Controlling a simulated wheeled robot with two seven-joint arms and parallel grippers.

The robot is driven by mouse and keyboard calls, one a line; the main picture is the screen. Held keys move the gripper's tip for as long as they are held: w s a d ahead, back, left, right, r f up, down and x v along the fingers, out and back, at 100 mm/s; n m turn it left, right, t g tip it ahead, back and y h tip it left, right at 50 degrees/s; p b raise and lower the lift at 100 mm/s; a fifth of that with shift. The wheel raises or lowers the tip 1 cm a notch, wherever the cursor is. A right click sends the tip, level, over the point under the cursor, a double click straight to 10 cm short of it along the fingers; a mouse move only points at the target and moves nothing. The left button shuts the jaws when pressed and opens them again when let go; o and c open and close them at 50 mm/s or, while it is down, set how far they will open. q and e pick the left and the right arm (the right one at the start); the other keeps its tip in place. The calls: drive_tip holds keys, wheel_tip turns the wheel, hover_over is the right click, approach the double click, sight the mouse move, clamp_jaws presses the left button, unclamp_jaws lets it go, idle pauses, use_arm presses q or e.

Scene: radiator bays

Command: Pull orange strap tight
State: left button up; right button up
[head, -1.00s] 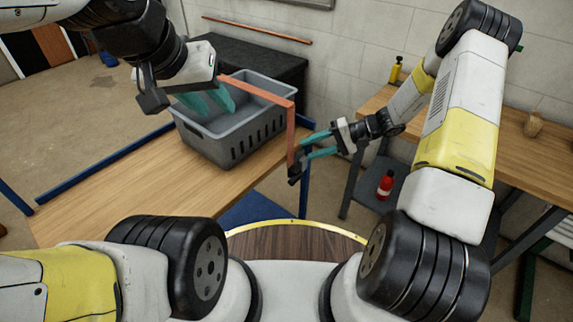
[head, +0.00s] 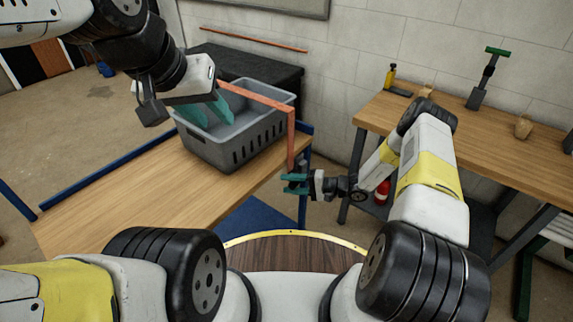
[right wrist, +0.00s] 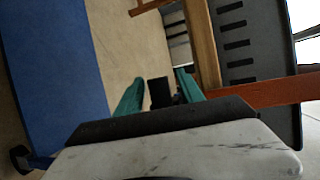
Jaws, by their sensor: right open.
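The orange strap (head: 255,92) runs over the grey crate (head: 222,150) and hangs down past its right corner, beyond the wooden bench edge. Its hanging part (head: 291,135) ends in a dark piece near my right gripper (head: 294,184). My right gripper is open, its teal fingers around or beside the strap's lower end. In the right wrist view, a black block (right wrist: 160,92) lies between the fingertips, and an orange strip (right wrist: 265,93) shows at the right. My left gripper (head: 206,109) is over the crate, its teal fingers apart, partly inside it. The strap's far end is hidden behind it.
The crate stands on a wooden bench (head: 130,195) with a blue frame. A second wooden bench (head: 440,125) at the right holds a yellow bottle (head: 390,75) and tools. A red bottle (head: 382,192) stands beneath it, partly behind my right arm.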

drive_tip(key=shift+x, duration=0.8)
drive_tip(key=c, duration=1)
drive_tip(key=shift+s+f, duration=0.1)
